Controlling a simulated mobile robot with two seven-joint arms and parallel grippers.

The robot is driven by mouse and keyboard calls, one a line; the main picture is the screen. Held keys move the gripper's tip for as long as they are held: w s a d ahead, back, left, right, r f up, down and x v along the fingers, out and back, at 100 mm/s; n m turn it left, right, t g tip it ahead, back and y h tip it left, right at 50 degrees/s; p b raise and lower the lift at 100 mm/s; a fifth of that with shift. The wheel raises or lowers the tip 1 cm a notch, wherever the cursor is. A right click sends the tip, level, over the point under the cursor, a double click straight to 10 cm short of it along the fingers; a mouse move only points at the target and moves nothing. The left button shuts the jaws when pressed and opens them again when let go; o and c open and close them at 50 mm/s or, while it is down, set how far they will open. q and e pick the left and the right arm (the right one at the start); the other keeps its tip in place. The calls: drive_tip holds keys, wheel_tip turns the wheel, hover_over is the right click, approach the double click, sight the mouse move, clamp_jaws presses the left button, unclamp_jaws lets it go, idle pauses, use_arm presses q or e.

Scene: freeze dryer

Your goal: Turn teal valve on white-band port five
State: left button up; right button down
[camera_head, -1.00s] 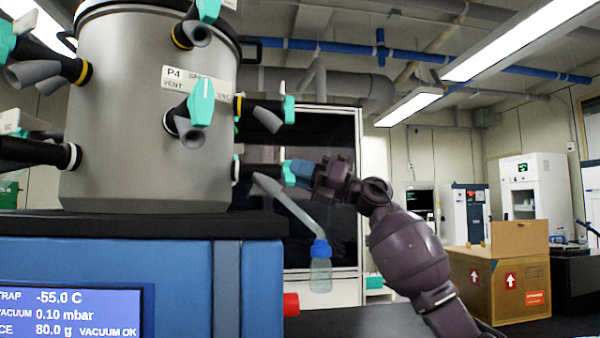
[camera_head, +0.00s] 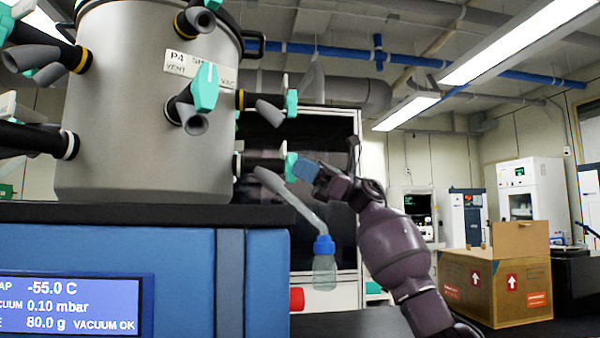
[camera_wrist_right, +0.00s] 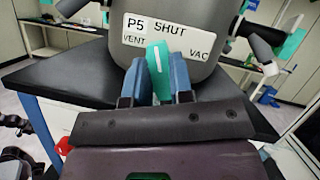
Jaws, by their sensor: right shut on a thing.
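The teal valve (camera_head: 290,166) of the lower right port shows edge-on in the head view, beside the grey drum (camera_head: 150,110). In the right wrist view the teal handle (camera_wrist_right: 157,62) sits below a label (camera_wrist_right: 168,40) reading P5, SHUT, VENT and VAC. Its white line points up, near SHUT. My right gripper (camera_head: 305,170) is at this valve; in the wrist view its blue fingers (camera_wrist_right: 160,84) stand on both sides of the handle, shut on it. A clear flask (camera_head: 324,268) with a blue collar hangs below the port. My left gripper is out of view.
Other ports with teal valves surround the drum, including the P4 valve (camera_head: 205,88) and one just above (camera_head: 291,102). The blue cabinet (camera_head: 180,270) has a black top. A red knob (camera_head: 297,298) juts from its side. A cardboard box (camera_head: 495,285) stands at right.

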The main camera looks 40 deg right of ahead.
drive_tip(key=n+g, duration=0.2)
drive_tip(key=n, duration=0.3)
drive_tip(key=shift+w, duration=0.1)
drive_tip(key=shift+n+g+h+b, duration=0.35)
drive_tip(key=shift+n+g, duration=0.85)
drive_tip(key=shift+n, duration=1.2)
drive_tip(key=c, duration=1)
unclamp_jaws()
drive_tip(key=shift+d, duration=0.15)
drive_tip(key=v, duration=1)
drive_tip(key=shift+d, duration=0.25)
